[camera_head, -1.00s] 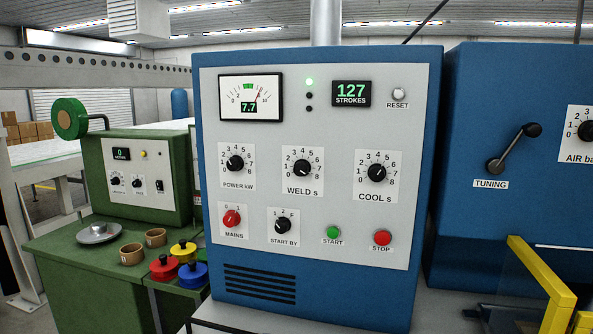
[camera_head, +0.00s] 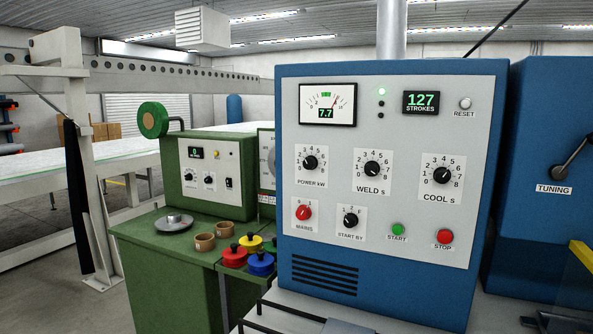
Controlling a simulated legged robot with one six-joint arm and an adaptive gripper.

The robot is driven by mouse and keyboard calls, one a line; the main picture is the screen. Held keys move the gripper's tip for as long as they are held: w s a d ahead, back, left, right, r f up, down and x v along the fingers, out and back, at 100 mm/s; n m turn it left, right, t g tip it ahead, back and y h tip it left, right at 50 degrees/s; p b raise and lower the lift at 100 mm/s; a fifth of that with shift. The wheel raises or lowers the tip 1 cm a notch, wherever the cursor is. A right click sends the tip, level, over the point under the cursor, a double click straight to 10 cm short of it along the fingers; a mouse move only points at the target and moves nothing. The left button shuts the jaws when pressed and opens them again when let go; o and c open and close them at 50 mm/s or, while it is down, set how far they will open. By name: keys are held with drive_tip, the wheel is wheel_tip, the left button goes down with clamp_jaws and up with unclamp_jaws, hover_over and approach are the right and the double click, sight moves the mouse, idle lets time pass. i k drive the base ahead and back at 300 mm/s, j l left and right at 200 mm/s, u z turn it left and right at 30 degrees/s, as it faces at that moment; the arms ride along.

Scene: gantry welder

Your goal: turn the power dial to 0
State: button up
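The power dial (camera_head: 310,163) is a black round knob on a white scale plate marked 0 to 8 and labelled POWER kW. It sits at the upper left of the grey panel on the blue cabinet, under the meter (camera_head: 327,104), whose green readout shows 7.7. The dial's pointer is too small to read surely. The knob is unobstructed. My gripper does not show in the view.
The WELD s (camera_head: 372,169) and COOL s (camera_head: 441,175) dials are right of the power dial. Below are the red MAINS knob (camera_head: 304,212), START BY knob (camera_head: 350,220), green START (camera_head: 398,229) and red STOP button (camera_head: 445,237). A green bench (camera_head: 165,265) stands left.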

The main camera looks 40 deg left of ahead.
sight(310, 162)
drive_tip(key=k+u, duration=0.15)
drive_tip(key=u, duration=1.45)
